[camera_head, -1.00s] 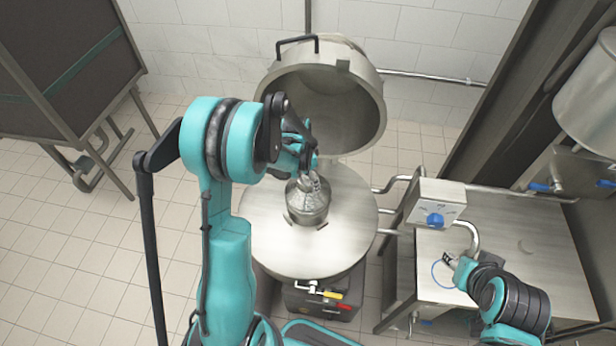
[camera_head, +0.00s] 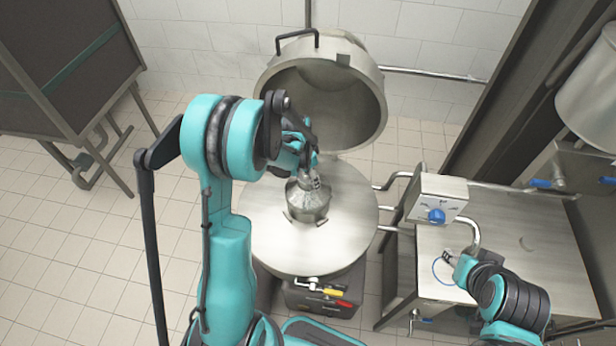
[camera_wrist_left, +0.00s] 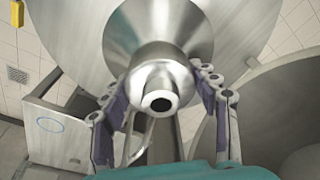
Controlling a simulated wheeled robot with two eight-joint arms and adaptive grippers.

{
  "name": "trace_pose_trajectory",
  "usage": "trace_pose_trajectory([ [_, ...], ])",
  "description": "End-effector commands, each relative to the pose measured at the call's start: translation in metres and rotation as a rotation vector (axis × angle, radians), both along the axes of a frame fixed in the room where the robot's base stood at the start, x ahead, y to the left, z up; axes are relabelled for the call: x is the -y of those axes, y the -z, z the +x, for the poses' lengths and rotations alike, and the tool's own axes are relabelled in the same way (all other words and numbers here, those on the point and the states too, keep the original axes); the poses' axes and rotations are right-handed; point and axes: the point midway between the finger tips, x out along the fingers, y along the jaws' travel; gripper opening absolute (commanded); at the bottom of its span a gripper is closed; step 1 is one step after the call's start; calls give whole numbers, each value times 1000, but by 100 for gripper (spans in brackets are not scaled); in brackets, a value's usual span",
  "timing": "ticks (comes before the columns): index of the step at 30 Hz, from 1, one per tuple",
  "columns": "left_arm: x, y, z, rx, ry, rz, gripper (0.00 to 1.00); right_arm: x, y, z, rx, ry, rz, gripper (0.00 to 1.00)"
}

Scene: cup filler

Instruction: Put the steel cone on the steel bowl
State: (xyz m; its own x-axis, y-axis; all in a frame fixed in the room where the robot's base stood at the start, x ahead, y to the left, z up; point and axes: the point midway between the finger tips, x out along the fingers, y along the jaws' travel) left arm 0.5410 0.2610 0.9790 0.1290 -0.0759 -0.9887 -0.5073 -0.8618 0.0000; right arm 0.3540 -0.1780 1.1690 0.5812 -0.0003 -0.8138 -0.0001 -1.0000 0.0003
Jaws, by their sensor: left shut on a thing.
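The steel cone (camera_head: 308,202) is a shiny funnel with a narrow neck, wide end down, over the middle of the wide round steel top of the bowl (camera_head: 350,240). In the left wrist view the cone (camera_wrist_left: 160,52) shows from above its neck, with a dark round hole at its tip. My left gripper (camera_head: 308,178) is shut on the cone at its neck; its fingers (camera_wrist_left: 163,106) lie either side of it. I cannot tell whether the cone's lower rim touches the bowl. My right gripper (camera_head: 447,258) is small at the right, away from the cone; its jaw state is unclear.
A large round lid (camera_head: 335,105) stands open behind the bowl. A control box with a blue knob (camera_head: 436,215) and a steel table (camera_head: 520,250) are at the right. A valve with a yellow handle (camera_head: 333,292) is at the front. A dark rack (camera_head: 70,60) stands far left.

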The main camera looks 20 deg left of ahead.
Motion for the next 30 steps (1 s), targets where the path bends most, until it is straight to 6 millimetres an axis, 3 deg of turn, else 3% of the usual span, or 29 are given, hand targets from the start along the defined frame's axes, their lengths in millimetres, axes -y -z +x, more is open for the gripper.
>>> trace_pose_trajectory([
  [3, 0, 3, 0, 0, 0, 0, 0, 0, 3, 0, 0, 0, 0, 40],
  [4, 0, 2, 0, 0, 0, 0, 65, 0, 2, 0, 0, 0, 0, 40],
  [6, 0, 2, 0, 0, 0, 0, 83, 0, 2, 0, 0, 0, 0, 40],
  [19, -1, -5, -1, 0, 0, 0, 84, 0, 2, 0, 0, 0, 0, 40],
  [30, -7, -79, -11, 0, -1, 0, 84, 0, 2, 0, 0, 0, 0, 40],
])
